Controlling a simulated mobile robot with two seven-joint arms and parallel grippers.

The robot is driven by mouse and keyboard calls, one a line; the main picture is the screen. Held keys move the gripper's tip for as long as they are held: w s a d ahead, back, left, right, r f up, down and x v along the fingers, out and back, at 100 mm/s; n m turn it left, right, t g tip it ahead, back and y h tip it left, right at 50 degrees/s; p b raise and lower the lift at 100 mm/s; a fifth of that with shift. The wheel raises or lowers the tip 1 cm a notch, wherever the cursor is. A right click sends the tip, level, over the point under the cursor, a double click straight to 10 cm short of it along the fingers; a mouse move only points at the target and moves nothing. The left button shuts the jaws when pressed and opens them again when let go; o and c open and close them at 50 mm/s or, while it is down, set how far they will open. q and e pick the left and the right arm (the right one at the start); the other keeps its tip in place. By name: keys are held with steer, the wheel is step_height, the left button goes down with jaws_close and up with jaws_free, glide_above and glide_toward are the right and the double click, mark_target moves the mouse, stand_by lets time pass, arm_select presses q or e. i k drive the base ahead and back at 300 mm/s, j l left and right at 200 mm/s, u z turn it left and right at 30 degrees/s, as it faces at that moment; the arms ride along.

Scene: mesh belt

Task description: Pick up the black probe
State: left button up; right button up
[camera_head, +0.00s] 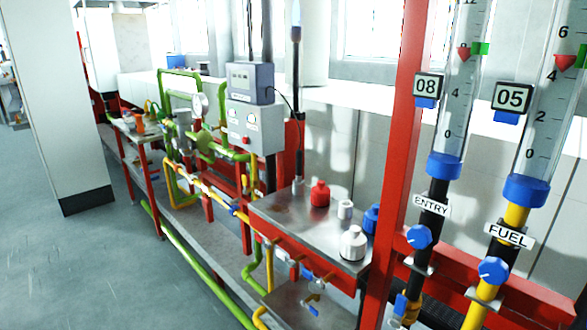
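A thin black cable (287,97) runs from a grey instrument box (250,83) to a small dark piece (299,116) beside a tall dark upright pipe (299,150). This dark piece may be the black probe, but it is too small to tell for certain. Neither of my grippers is in view.
A red bottle (320,194), a small white one, a large white one (353,244) and a blue one stand on the metal bench top (280,208). Red posts and flow tubes (450,110) stand close at right. Open floor (80,265) lies at left.

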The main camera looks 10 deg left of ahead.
mark_target(298, 170)
steer(key=i+j+z, duration=0.1)
steer(key=j, duration=0.4)
steer(key=i+j+z, duration=0.1)
steer(key=j, duration=0.45)
steer(key=i+j+z, duration=0.15)
steer(key=j, duration=0.4)
steer(key=i+j+z, duration=0.1)
steer(key=j, duration=0.45)
steer(key=i+j+z, duration=0.1)
steer(key=j, duration=0.45)
